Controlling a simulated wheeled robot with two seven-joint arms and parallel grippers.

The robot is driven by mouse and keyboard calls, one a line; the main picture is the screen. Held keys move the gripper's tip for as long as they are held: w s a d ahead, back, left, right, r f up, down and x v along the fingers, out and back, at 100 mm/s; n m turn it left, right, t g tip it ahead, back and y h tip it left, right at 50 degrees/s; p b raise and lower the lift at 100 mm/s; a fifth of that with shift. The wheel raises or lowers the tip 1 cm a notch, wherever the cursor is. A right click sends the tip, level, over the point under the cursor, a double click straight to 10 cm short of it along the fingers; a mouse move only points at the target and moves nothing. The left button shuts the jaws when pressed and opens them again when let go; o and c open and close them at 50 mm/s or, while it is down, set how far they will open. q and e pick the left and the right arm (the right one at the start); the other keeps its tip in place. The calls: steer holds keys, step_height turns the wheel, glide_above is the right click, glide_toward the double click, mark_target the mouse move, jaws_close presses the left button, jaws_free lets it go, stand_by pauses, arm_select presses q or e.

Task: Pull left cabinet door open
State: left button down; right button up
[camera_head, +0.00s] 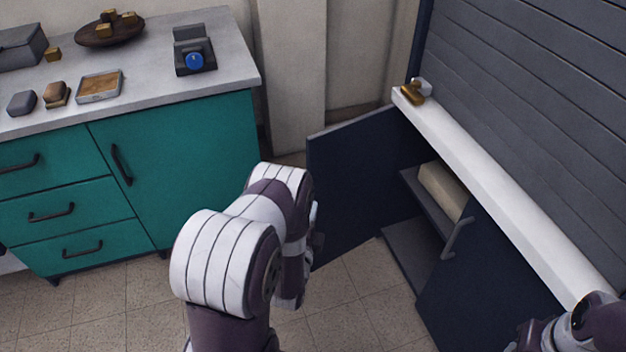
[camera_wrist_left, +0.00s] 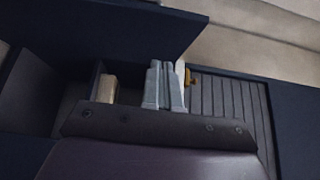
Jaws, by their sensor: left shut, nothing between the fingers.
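The dark navy left cabinet door (camera_head: 362,180) stands swung wide open in the head view, out from the cabinet toward the teal unit. The right cabinet door (camera_head: 480,285) is shut, with a grey bar handle (camera_head: 457,238) near its edge. My left arm reaches down in front of the open door, and its gripper is mostly hidden behind the arm there. In the left wrist view my left gripper (camera_wrist_left: 165,86) has its grey fingers together, with nothing between them. My right arm shows only at the lower right corner; its gripper is out of view.
Inside the cabinet, a tan box (camera_head: 442,190) sits on a shelf; it also shows in the left wrist view (camera_wrist_left: 107,88). A white ledge (camera_head: 500,185) runs above the doors, with a brass item (camera_head: 412,92) at its far end. A teal drawer unit (camera_head: 180,160) stands left.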

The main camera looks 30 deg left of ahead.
arm_select(q)
steer(key=shift+s+a+b+x, duration=0.15)
steer(key=shift+a+b+x, duration=0.3)
steer(key=shift+x, duration=1.55)
steer(key=shift+s+a+b+x, duration=0.15)
steer(key=shift+a+b+x, duration=0.35)
steer(key=shift+x, duration=1.55)
steer(key=shift+s+a+b+x, duration=0.15)
steer(key=shift+a+b+x, duration=0.3)
steer(key=shift+x, duration=1.55)
steer(key=shift+f, duration=0.1)
